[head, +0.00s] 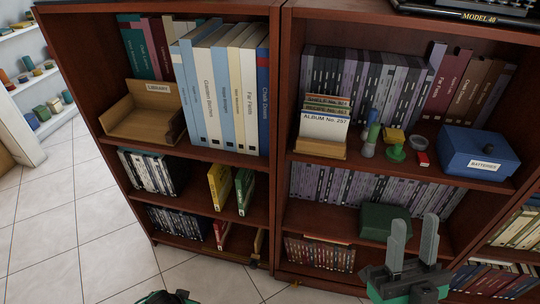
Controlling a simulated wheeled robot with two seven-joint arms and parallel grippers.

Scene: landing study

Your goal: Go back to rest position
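My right gripper (414,228) is at the lower right in the head view, in front of the lower shelves of the right bookcase. Its two grey fingers point up and stand apart, with nothing seen between them. A dark and green part of my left gripper (166,298) just shows at the bottom edge. Its fingers are out of the picture, so its opening and any load are hidden.
Two brown bookcases fill the view. The right one holds a blue box (479,153), small items and a dark green box (385,222) behind my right gripper. The left one holds a wooden tray (146,113) labelled LIBRARY. Tiled floor (70,245) at left is clear.

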